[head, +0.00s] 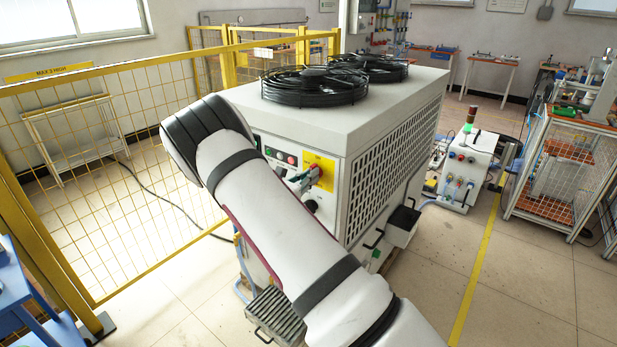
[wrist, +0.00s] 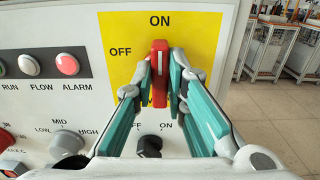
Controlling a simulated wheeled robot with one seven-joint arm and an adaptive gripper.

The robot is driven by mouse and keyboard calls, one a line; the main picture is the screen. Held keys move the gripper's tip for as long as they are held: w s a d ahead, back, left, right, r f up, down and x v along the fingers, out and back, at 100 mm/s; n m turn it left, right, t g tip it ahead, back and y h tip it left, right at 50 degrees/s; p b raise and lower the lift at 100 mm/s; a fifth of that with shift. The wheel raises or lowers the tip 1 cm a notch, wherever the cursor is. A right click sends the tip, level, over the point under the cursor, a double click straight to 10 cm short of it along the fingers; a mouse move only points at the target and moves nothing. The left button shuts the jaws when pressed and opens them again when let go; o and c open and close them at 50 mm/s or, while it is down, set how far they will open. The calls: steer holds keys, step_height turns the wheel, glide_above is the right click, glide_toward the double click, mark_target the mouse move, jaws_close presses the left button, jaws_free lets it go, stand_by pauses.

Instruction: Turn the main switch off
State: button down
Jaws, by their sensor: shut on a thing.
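The main switch (wrist: 159,75) is a red handle on a yellow plate (wrist: 122,62) marked ON at the top and OFF at the left. The handle stands upright, pointing at ON. My gripper (wrist: 163,62) has its teal fingers on both sides of the handle and is shut on it. My arm hides part of the cabinet front.
Below the switch is a black OFF/ON knob (wrist: 149,146); a LOW/MID/HIGH knob (wrist: 67,143) is to its left. Lamps include a red ALARM lamp (wrist: 67,64). A yellow mesh fence (head: 100,170) stands left. The floor right of the cabinet has free room.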

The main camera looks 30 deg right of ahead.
steer(key=n, duration=0.4)
steer(key=n+b, duration=0.1)
steer(key=n, duration=0.2)
steer(key=n+b, duration=0.1)
steer(key=n, duration=0.3)
steer(key=shift+w+a+f+n, duration=0.15)
steer(key=shift+w+f+n, duration=0.1)
steer(key=shift+w+n, duration=0.05)
stand_by(0.6)
steer(key=c, duration=1.6)
jaws_free()
steer(key=v, duration=1.2)
